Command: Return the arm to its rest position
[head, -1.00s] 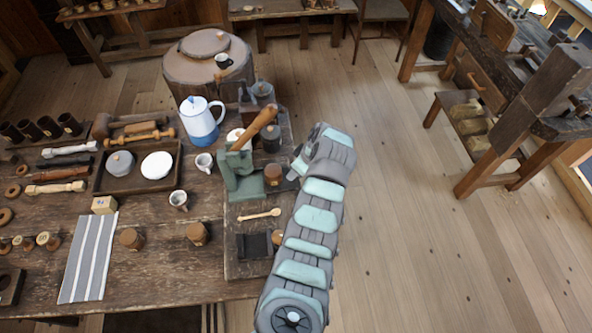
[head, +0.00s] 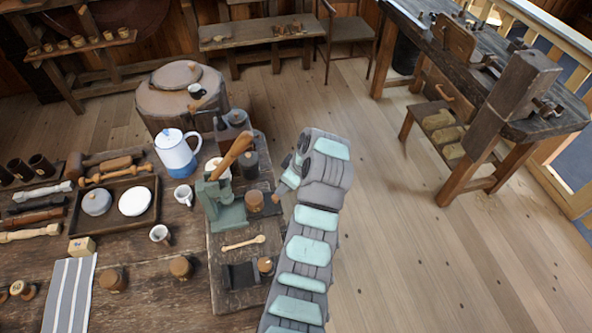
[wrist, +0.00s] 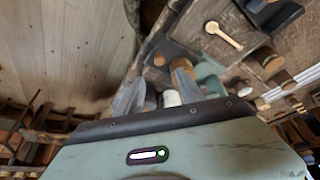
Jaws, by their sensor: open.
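My arm (head: 305,250) rises from the bottom of the head view and bends at the top, just right of the table's right edge. My gripper (wrist: 170,94) shows in the wrist view with its two grey fingers apart, so it is open. I see nothing held. A wooden handle (wrist: 182,68) and a white object show between and beyond the fingers; their distance from the fingers is unclear.
The wooden table (head: 165,285) on the left holds a blue-and-white pot (head: 177,154), a tray (head: 110,223), cups and turned pieces. A stump (head: 165,110) stands behind it. A workbench (head: 470,95) stands at right. The plank floor (head: 430,260) between is clear.

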